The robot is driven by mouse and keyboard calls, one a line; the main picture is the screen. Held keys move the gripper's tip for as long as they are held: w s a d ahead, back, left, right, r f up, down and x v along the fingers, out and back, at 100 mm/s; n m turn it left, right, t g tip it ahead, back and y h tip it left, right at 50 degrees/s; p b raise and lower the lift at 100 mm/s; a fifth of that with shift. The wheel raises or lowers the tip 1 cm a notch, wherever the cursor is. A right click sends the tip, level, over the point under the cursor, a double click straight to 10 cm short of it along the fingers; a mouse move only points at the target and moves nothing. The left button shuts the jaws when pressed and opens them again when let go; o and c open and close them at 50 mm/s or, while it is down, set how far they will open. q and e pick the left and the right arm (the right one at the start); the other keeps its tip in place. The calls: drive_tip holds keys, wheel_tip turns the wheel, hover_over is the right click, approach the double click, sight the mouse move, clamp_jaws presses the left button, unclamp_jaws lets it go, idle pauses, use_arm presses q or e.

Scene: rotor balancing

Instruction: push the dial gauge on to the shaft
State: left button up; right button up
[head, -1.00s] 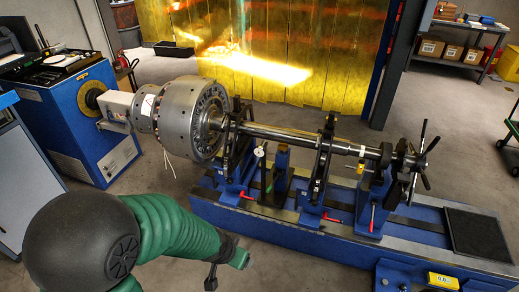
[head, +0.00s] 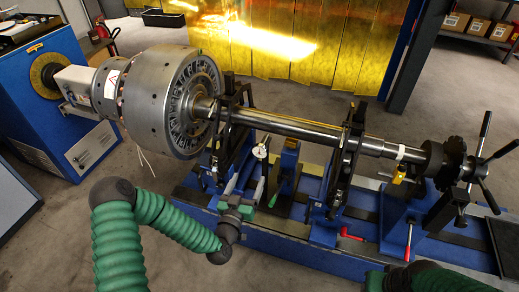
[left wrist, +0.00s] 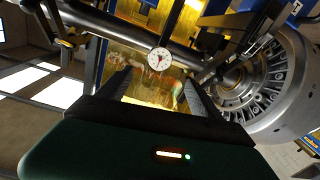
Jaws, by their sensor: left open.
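The dial gauge (head: 261,151), a small white round face, stands upright below the steel shaft (head: 300,128) and looks apart from it. It shows in the left wrist view (left wrist: 159,59) just beyond the gap between my fingers, face toward that camera. The shaft crosses the upper part of that view (left wrist: 105,24). My left gripper (head: 246,184) is open, with its fingers pointing up toward the gauge from the near side. Nothing shows held between them. Part of my right arm enters at the lower right of the head view; its gripper is not seen.
A large steel rotor drum (head: 175,100) sits at the shaft's left end. Black support stands (head: 345,160) rise on the blue machine bed (head: 290,250) close by. A spoked handwheel (head: 480,160) is at the right. Floor is clear in front of the bed.

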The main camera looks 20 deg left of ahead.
sight(259, 153)
use_arm(q)
drive_tip(key=w, duration=0.4)
drive_tip(key=w+b, duration=0.1)
drive_tip(key=w, duration=0.4)
drive_tip(key=w+b, duration=0.1)
drive_tip(key=w, duration=0.4)
drive_tip(key=shift+a+f, duration=0.25)
drive_tip(key=shift+w+d+r+b, duration=0.1)
drive_tip(key=shift+w+d+b, duration=0.15)
drive_tip(key=shift+w, duration=0.4)
drive_tip(key=shift+a, duration=0.15)
drive_tip(key=c, duration=0.6)
clamp_jaws()
